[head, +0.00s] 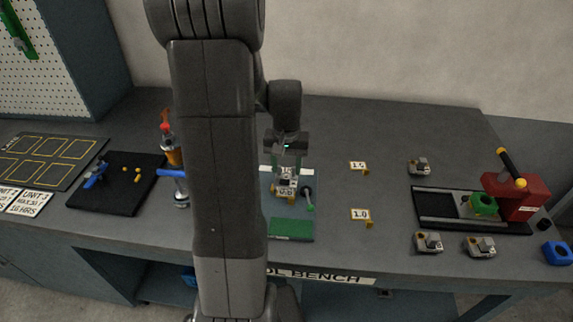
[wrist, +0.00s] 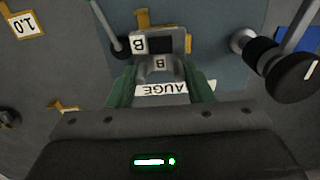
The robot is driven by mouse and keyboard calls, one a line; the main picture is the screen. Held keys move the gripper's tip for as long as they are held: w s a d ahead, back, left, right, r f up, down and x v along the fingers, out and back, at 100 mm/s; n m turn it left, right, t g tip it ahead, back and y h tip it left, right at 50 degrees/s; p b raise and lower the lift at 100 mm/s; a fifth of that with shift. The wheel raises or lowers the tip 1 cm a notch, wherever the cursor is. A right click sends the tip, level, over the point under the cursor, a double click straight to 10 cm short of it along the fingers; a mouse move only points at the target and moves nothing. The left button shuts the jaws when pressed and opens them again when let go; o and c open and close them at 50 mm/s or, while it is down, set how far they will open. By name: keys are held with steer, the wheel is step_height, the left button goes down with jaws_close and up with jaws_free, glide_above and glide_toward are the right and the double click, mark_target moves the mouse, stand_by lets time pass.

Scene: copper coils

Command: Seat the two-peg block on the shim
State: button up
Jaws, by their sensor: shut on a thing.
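My gripper (head: 288,158) is shut on a small grey block (head: 287,182) low over the blue-grey plate (head: 268,196). I take it for the two-peg block, but its pegs cannot be made out. Other brass pieces lie by the 1.0 (head: 369,225) and 1.5 (head: 366,173) tags.
A knob on a rod (wrist: 293,75) stands close to the right finger in the wrist view. A green pad (head: 291,229) lies in front. Several grey blocks (head: 429,242) and a red press (head: 516,194) stand at right. A black tray (head: 117,200) and bottle lie left.

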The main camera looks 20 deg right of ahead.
mark_target(287, 177)
steer(key=shift+f+b, duration=1.15)
steer(key=shift+f, duration=0.4)
stand_by(1.0)
steer(key=o, duration=1.6)
steer(key=shift+r, duration=0.1)
steer(key=shift+r+p, duration=2.75)
steer(key=shift+r, duration=0.65)
steer(key=shift+f, duration=0.1)
steer(key=shift+f+b, duration=2.7)
steer(key=shift+f, duration=0.65)
